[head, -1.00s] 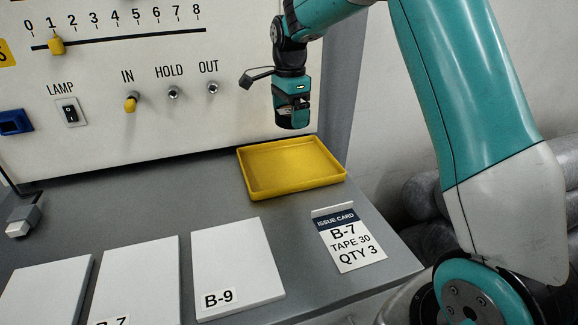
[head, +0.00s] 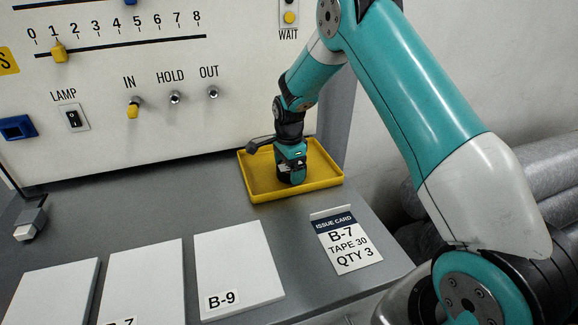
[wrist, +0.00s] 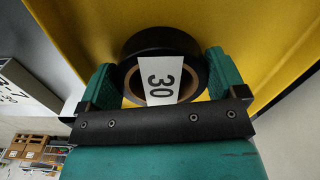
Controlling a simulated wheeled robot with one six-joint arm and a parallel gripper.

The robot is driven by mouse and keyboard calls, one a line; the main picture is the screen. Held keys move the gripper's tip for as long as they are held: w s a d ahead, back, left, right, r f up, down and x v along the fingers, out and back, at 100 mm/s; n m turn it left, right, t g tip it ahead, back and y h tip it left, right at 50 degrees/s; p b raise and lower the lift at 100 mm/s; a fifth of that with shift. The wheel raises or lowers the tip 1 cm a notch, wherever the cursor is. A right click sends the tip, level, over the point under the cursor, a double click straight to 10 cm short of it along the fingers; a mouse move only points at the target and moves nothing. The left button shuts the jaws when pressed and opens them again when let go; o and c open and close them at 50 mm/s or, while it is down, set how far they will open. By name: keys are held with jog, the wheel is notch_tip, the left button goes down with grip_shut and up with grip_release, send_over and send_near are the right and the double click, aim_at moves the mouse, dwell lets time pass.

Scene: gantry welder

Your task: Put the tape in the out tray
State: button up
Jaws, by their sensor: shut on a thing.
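The tape (wrist: 158,42) is a black roll with a tan core and a white label reading 30. My gripper (wrist: 162,82) is shut on it, one finger on each side. In the head view my gripper (head: 291,174) points down inside the yellow out tray (head: 262,172), and the tape there is mostly hidden by the fingers. The tray's yellow surface (wrist: 258,30) fills the background of the wrist view. I cannot tell whether the tape touches the tray floor.
The issue card (head: 341,244) reads B-7, tape 30, qty 3. White lidded bins, one marked B-9 (head: 236,262), stand along the front. The panel with switches (head: 132,105) rises behind. The bench between tray and bins is clear.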

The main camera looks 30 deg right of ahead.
jog(key=o, duration=0.7)
jog(key=shift+f, duration=0.1)
notch_tip(320, 180, up, 12)
jog(key=b, duration=0.2)
jog(key=s+a+r+n, duration=0.4)
jog(key=s+a+n, duration=0.1)
jog(key=s+a+r+n+y, duration=0.1)
jog(key=s+a+n, duration=0.3)
jog(key=s+n, duration=0.3)
jog(key=s+a+r+n+y, duration=0.1)
jog(key=s+a+n, duration=0.4)
jog(key=s, duration=0.7)
jog(key=s+a+r+n+y, duration=0.2)
jog(key=s+a+n, duration=0.3)
jog(key=s+n, duration=0.3)
jog(key=shift+s+r+n, duration=0.2)
jog(key=shift+s+n, duration=0.1)
jog(key=shift+s, duration=0.55)
